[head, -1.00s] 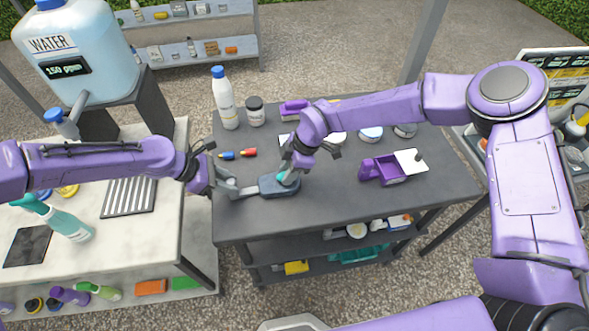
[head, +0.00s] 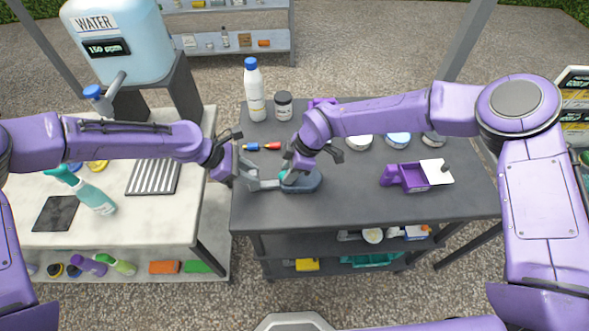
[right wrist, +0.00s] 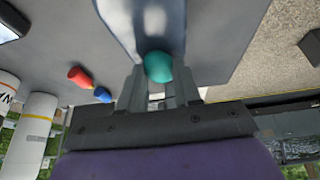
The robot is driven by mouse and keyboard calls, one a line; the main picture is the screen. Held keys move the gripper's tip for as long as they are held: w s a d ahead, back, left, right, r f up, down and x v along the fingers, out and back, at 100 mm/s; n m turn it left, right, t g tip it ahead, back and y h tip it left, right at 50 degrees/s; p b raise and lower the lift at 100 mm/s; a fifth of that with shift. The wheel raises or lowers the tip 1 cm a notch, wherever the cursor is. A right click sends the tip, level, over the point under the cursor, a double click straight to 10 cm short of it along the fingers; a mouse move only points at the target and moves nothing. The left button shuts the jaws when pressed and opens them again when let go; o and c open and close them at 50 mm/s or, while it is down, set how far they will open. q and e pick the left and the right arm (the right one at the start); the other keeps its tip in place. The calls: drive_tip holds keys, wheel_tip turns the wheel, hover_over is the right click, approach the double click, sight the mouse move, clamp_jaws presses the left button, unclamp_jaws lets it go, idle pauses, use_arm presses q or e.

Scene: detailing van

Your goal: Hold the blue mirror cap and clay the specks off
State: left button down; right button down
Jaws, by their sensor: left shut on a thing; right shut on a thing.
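The blue mirror cap (head: 312,184) is on or just above the dark table top, near its front left; I cannot tell whether it touches. My left gripper (head: 264,184) is shut on the cap's left end. My right gripper (head: 293,172) is shut on a teal clay ball, over the left part of the cap. The clay ball (right wrist: 158,67) shows between the right fingers in the right wrist view, against the cap's glossy surface (right wrist: 122,18). Any specks are too small or hidden to make out.
A purple tray with a white pad (head: 412,177) sits to the right. A white bottle (head: 254,95), a dark jar (head: 283,106) and small red and blue pieces (head: 262,146) stand or lie behind. Several round tins line the back. The front right of the table is clear.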

use_arm(q)
drive_tip(key=shift+s+f, duration=0.1)
drive_tip(key=shift+f, duration=0.05)
drive_tip(key=shift+a, duration=0.1)
use_arm(e)
drive_tip(key=shift+r, duration=3.45)
use_arm(q)
drive_tip(key=c, duration=0.8)
unclamp_jaws()
drive_tip(key=shift+o, duration=0.3)
drive_tip(key=shift+w, duration=0.2)
use_arm(e)
drive_tip(key=shift+w+a+f, duration=0.1)
